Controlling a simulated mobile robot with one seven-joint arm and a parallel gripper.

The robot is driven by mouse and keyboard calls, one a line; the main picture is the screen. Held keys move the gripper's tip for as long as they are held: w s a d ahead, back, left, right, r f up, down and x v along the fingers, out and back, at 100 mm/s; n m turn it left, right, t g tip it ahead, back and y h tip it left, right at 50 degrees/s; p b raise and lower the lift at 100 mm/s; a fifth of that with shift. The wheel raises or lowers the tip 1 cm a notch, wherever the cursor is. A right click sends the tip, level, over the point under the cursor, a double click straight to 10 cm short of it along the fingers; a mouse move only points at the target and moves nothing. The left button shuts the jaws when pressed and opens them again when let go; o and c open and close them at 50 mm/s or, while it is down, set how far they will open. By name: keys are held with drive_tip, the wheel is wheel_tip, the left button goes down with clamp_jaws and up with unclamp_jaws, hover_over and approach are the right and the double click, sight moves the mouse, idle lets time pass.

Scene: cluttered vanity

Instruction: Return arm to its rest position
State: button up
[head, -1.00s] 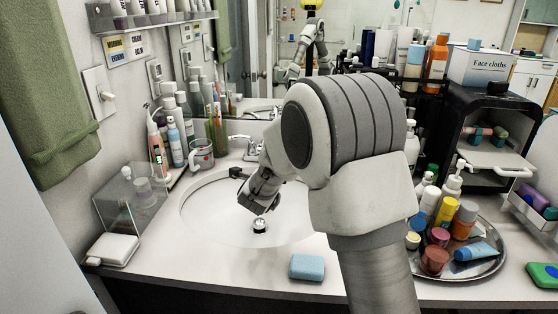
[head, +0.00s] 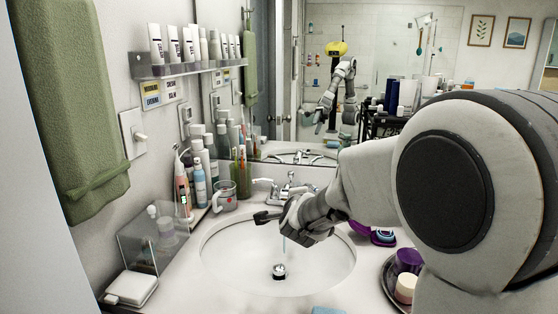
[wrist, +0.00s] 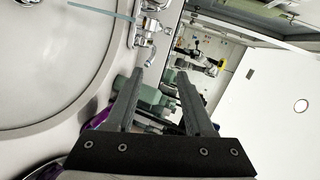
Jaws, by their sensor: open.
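My gripper (head: 268,216) is over the back of the white sink basin (head: 225,262) in the head view, in front of the faucet (head: 287,190). Its dark fingers point left, and nothing shows between them. In the wrist view my gripper (wrist: 158,72) has its two fingers spread apart and empty, with the basin (wrist: 60,75) to the left. My forearm and large elbow cover the right side of the head view. They hide most of the counter there.
A thin pale-blue streak (head: 284,243), perhaps water, hangs above the drain. A clear box (head: 152,238), a cup (head: 224,196) and several bottles stand left. A tray (head: 388,288) with jars is partly hidden at right. A mirror (head: 290,100) stands behind.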

drive_tip(key=s+d+r+n+g+y, duration=0.1)
drive_tip(key=s+r+n+g+y, duration=0.25)
drive_tip(key=s+n, duration=0.85)
drive_tip(key=s+d+f+n+g+h, duration=0.1)
drive_tip(key=s+d+f+n+g, duration=0.2)
drive_tip(key=s, duration=0.9)
drive_tip(key=s+d+f+n+g+h, duration=0.15)
drive_tip(key=s+d, duration=0.25)
drive_tip(key=s, duration=0.7)
wheel_tip(320, 180, up, 14)
drive_tip(key=s+p, duration=0.1)
drive_tip(key=p, duration=1.3)
drive_tip(key=shift+d+r+g, duration=0.2)
drive_tip(key=shift+r+g, duration=0.05)
drive_tip(key=shift+g, duration=0.15)
